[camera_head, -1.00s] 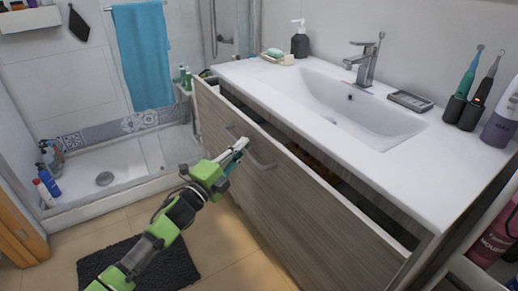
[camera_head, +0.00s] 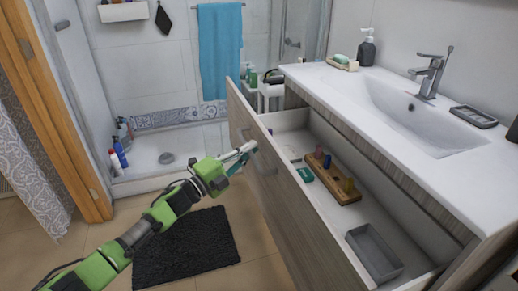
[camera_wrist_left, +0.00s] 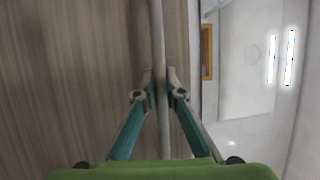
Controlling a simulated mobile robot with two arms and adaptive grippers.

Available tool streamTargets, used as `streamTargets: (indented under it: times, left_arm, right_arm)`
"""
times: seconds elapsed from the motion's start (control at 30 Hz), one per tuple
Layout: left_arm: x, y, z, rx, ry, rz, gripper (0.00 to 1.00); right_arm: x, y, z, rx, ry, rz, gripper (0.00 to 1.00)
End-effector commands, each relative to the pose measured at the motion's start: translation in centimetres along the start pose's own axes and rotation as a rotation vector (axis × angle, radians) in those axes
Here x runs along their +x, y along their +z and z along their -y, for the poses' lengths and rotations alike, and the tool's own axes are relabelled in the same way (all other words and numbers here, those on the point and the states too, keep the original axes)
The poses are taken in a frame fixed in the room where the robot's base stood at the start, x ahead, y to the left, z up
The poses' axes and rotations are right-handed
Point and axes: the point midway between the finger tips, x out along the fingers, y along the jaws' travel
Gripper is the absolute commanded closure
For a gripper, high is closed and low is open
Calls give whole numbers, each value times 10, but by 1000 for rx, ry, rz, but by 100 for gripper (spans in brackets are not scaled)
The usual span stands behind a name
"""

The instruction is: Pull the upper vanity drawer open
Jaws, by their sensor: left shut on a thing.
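The upper vanity drawer (camera_head: 338,236) is pulled well out from under the white sink top. Its wood-grain front also fills the left of the left wrist view (camera_wrist_left: 70,80). My left gripper (camera_head: 249,149) is at the drawer's bar handle (camera_head: 264,163). In the left wrist view, the two fingers (camera_wrist_left: 161,93) are closed around the handle bar (camera_wrist_left: 158,40). Inside the drawer are a wooden holder (camera_head: 333,181) with small bottles, a small green item (camera_head: 306,174) and a grey tray (camera_head: 374,253). My right gripper is not in view.
The sink counter (camera_head: 330,78) holds a dark soap dispenser (camera_head: 366,48), a soap dish (camera_head: 342,63) and a grey dish (camera_head: 473,117). A dark mat (camera_head: 186,248) lies on the tiled floor. A shower tray (camera_head: 150,165) lies behind. Floor left of the drawer is mostly free.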

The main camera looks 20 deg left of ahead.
Motion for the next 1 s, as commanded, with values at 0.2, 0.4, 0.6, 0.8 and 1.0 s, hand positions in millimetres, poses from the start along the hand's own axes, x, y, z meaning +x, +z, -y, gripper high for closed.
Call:
streamTargets:
  times: [0.2, 0.4, 0.6, 0.8, 1.0]
  left_arm:
    - [-9, 3, 2, 0, 0, -2, 100]
    - [-11, 4, 2, 0, 0, -2, 100]
    - [-11, 4, 2, 0, 0, -2, 100]
    - [-11, 4, 2, 0, 0, -1, 72]
    - [-10, 4, 2, 0, 0, -1, 72]
  right_arm:
    - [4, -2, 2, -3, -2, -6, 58]
    - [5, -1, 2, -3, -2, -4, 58]
    - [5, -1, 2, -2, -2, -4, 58]
    - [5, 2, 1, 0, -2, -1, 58]
    - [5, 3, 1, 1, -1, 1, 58]
